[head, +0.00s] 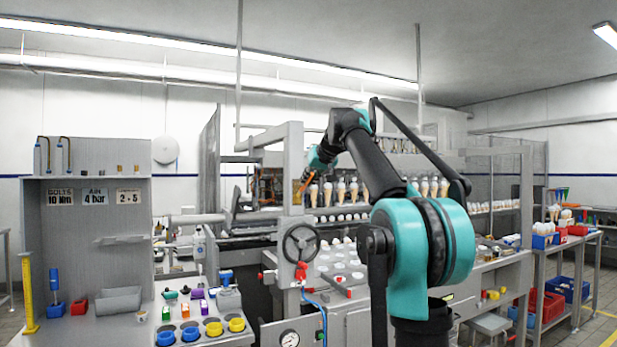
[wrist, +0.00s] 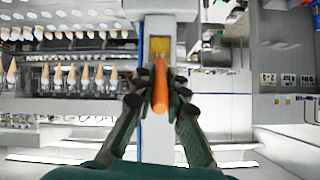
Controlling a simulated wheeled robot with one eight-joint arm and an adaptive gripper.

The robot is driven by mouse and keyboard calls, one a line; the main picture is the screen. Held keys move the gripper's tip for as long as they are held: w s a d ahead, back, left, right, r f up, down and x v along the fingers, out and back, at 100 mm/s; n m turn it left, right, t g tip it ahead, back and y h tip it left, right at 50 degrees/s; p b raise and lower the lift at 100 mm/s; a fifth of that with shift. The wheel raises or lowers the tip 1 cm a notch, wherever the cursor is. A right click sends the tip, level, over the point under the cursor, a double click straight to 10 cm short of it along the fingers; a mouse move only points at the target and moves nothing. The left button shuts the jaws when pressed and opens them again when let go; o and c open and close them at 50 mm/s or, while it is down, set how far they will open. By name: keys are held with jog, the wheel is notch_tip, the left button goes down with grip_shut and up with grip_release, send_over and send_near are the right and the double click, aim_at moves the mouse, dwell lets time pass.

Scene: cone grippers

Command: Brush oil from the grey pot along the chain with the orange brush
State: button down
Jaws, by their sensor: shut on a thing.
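My gripper (wrist: 158,95) is shut on the orange brush (wrist: 160,88), with a finger on each side of its handle. The brush's far end meets or overlaps a yellow square (wrist: 160,47) in a pale grey surround, which looks like oil in the grey pot. I cannot tell whether the bristles touch it. In the head view the orange brush (head: 304,183) shows small and tilted below my wrist, beside the top of a grey post. The chain is not clear; a dark rail with a row of cones (wrist: 75,76) lies to the left in the wrist view.
A grey post (head: 291,150) with a handwheel (head: 301,244) stands by my gripper. Hanging cones (head: 340,192) line the machine to its right. A grey cabinet (head: 90,160) and a bench with coloured cups (head: 213,328) are at left. Crates (head: 573,290) are at far right.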

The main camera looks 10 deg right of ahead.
jog(key=shift+r, duration=2.95)
jog(key=shift+f, duration=3.05)
jog(key=s+d, duration=0.1)
jog(key=s, duration=0.4)
jog(key=shift+s+d, duration=0.4)
jog(key=s, duration=0.1)
jog(key=s+d, duration=0.1)
jog(key=shift+s, duration=0.4)
